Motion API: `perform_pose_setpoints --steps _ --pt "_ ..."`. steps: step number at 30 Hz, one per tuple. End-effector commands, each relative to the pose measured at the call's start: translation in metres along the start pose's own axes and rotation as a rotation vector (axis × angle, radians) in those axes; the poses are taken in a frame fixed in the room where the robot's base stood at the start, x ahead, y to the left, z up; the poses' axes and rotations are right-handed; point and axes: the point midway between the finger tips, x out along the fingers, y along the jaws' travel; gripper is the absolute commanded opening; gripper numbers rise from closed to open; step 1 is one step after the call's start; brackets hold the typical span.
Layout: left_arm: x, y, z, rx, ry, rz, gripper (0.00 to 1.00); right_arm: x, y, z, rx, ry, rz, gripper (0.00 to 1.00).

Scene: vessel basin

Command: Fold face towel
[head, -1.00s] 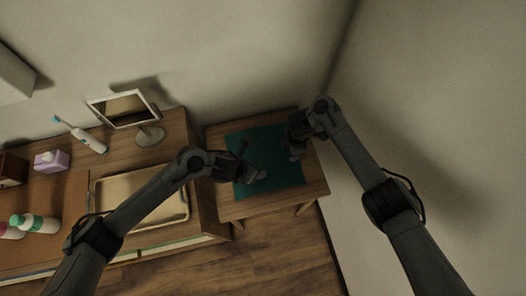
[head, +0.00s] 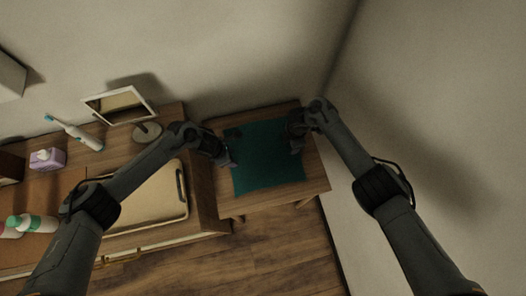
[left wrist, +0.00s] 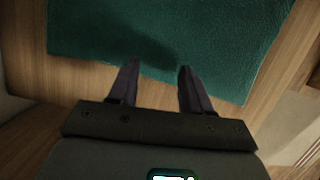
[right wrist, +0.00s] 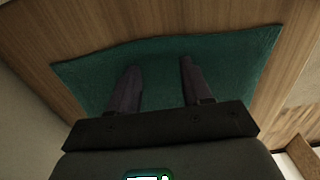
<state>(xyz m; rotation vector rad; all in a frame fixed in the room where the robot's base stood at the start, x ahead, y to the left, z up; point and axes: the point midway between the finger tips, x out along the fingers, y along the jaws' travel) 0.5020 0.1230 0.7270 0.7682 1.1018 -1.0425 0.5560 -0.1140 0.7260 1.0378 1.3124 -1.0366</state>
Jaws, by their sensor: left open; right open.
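The teal face towel (head: 266,160) lies spread flat on a small wooden table (head: 245,206). It also shows in the left wrist view (left wrist: 230,40) and the right wrist view (right wrist: 160,62). I cannot tell whether the fingertips touch the cloth.
A wall (head: 430,120) stands close on the right.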

Motion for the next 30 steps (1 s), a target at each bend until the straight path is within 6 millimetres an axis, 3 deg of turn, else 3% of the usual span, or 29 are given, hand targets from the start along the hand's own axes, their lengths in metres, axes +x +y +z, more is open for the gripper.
perform_pose_setpoints --steps 19,30 --pt "0.014 0.000 -0.004 0.000 0.000 0.001 0.49 0.015 0.000 0.001 -0.001 -0.002 0.001 0.49" --pt "0.012 0.000 -0.004 0.000 0.001 0.000 0.21 0.013 -0.001 0.001 -0.001 -0.002 0.000 0.21"
